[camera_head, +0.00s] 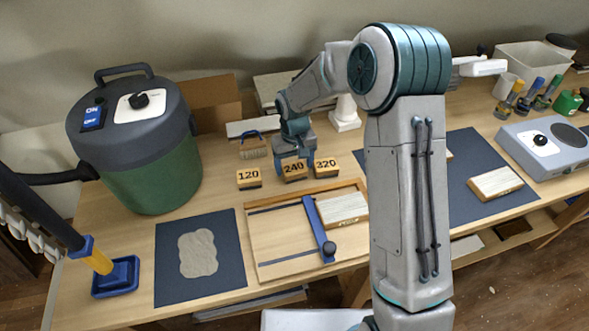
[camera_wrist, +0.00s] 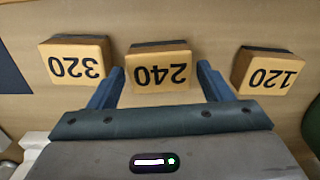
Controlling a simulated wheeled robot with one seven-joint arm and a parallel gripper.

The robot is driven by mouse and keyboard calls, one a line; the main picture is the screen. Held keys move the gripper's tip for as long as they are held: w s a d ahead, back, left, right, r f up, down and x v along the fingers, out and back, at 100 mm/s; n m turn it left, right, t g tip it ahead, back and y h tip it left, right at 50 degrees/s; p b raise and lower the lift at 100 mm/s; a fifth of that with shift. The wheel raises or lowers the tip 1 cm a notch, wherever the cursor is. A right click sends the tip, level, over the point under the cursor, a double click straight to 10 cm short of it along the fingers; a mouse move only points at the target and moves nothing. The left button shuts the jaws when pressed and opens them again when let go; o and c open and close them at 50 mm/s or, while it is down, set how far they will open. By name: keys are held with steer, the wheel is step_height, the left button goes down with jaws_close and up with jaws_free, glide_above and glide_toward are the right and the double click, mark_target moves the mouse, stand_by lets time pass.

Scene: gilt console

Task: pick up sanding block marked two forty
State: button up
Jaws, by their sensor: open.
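The sanding block marked 240 (camera_head: 294,170) stands on the bench between two similar blocks. In the wrist view the 240 block (camera_wrist: 160,68) appears upside down, just beyond and between my fingertips. My gripper (camera_wrist: 160,80) is open, with one blue finger on each side of the block's near part; I cannot tell whether they touch it. In the head view my gripper (camera_head: 293,152) is right behind the block. The block marked 120 (camera_head: 249,178) is to its left and the block marked 320 (camera_head: 326,167) is close on its right.
A wooden board with a blue bar (camera_head: 318,226) lies in front. A large green vacuum (camera_head: 150,170) stands at left. A white pedestal piece (camera_head: 345,115) is behind right. A dark mat (camera_head: 173,262) lies front left.

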step_height(320, 180, down, 2)
steer(key=shift+c, duration=0.3)
steer(key=c, duration=0.7)
steer(key=shift+w+r, duration=0.1)
steer(key=shift+r, duration=0.1)
steer(key=shift+r, duration=0.3)
steer(key=r, duration=0.2)
steer(key=d+r+b, duration=0.1)
steer(key=shift+r, duration=0.35)
steer(key=s+d+r, duration=0.1)
steer(key=d+r, duration=0.1)
steer(key=d, duration=0.1)
steer(key=s+d+r+b, duration=0.1)
steer(key=s+d+r, duration=0.1)
steer(key=d, duration=0.1)
steer(key=s+d+r, duration=0.2)
steer(key=d, duration=0.1)
steer(key=shift+d+r, duration=0.2)
steer(key=shift+d, duration=0.05)
